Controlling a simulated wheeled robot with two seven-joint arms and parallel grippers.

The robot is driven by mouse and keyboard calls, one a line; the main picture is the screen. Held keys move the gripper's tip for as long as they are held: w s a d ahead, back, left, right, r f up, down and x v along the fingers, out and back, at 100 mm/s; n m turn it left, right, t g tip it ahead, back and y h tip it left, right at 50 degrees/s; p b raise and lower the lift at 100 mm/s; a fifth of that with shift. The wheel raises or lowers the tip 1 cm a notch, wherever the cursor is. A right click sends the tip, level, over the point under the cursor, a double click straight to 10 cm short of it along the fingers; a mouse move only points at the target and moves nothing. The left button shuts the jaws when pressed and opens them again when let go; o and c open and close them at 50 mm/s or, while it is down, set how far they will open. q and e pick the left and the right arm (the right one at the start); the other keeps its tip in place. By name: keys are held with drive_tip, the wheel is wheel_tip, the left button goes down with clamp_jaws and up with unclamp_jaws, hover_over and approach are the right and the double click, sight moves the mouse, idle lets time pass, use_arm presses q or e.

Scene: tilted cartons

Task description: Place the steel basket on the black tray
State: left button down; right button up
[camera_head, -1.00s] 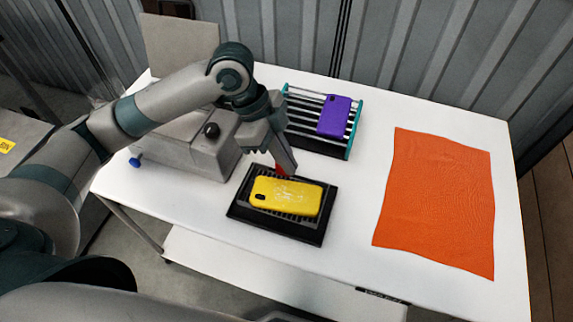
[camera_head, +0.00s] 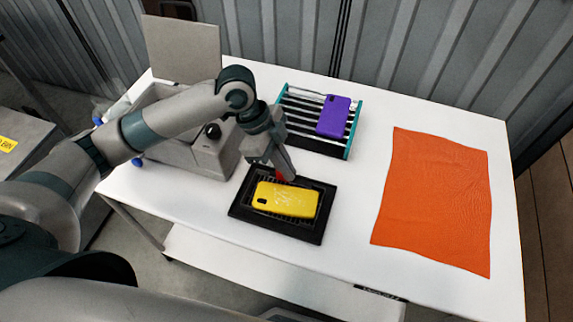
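The steel basket (camera_head: 256,181) is a dark wire grid with a red handle piece (camera_head: 280,176) at its far side. It sits over or in the black tray (camera_head: 236,211), within its rim; whether its bottom touches the tray is hidden. A yellow phone case (camera_head: 285,199) lies in the basket and covers most of it. My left gripper (camera_head: 283,172) points down at the basket's far edge, its fingers closed around the red handle piece, partly hidden. My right gripper is not in view.
A grey machine (camera_head: 208,155) with an upright lid and black knob stands left of the tray. Behind the tray is a teal-ended rack (camera_head: 300,107) with a purple phone case (camera_head: 334,117). An orange cloth (camera_head: 435,200) lies at right. White table is clear between tray and cloth.

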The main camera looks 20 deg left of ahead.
use_arm(q)
drive_tip(key=shift+f, duration=0.15)
drive_tip(key=c, duration=2)
unclamp_jaws()
drive_tip(key=b+v, duration=0.2)
drive_tip(key=v, duration=1)
